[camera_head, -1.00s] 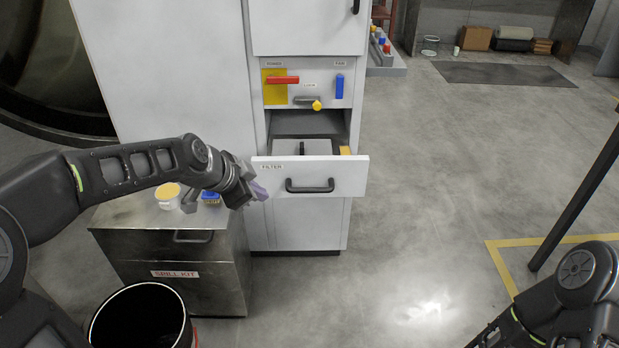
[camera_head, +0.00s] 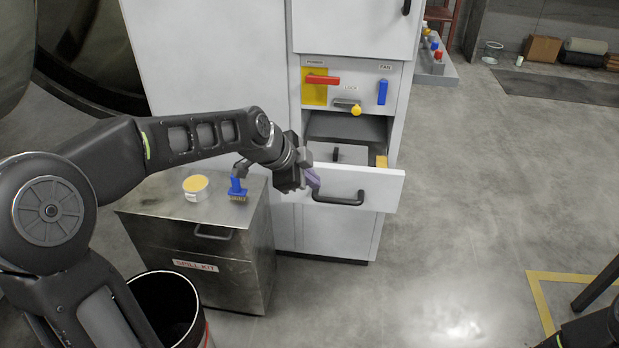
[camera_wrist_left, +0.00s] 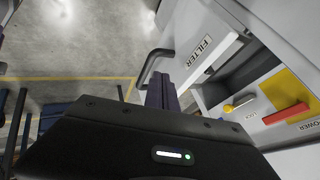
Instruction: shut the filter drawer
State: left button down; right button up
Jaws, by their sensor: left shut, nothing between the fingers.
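The filter drawer (camera_head: 375,184) stands pulled out of the white cabinet, with its inside showing behind the white front. Its dark bar handle (camera_head: 338,199) is on the front. In the left wrist view the FILTER label shows on the drawer front (camera_wrist_left: 208,52) and the handle (camera_wrist_left: 152,66) is at its left. My left gripper (camera_head: 314,183) is shut and empty, close in front of the left part of the drawer front, by the handle's left end. In the wrist view its fingers (camera_wrist_left: 161,92) are together near the handle. I cannot tell whether they touch. My right gripper is out of view.
Above the drawer are a red power handle (camera_head: 322,79), a yellow lock knob (camera_head: 355,110) and a blue fan lever (camera_head: 382,92). A metal spill kit box (camera_head: 150,215) stands left, with a tub (camera_head: 196,189) and a blue brush (camera_head: 237,188) on top.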

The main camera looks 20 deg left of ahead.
pick_arm(q)
jog(key=b+x, duration=0.1)
jog(key=x, duration=0.6)
jog(key=shift+w, duration=0.1)
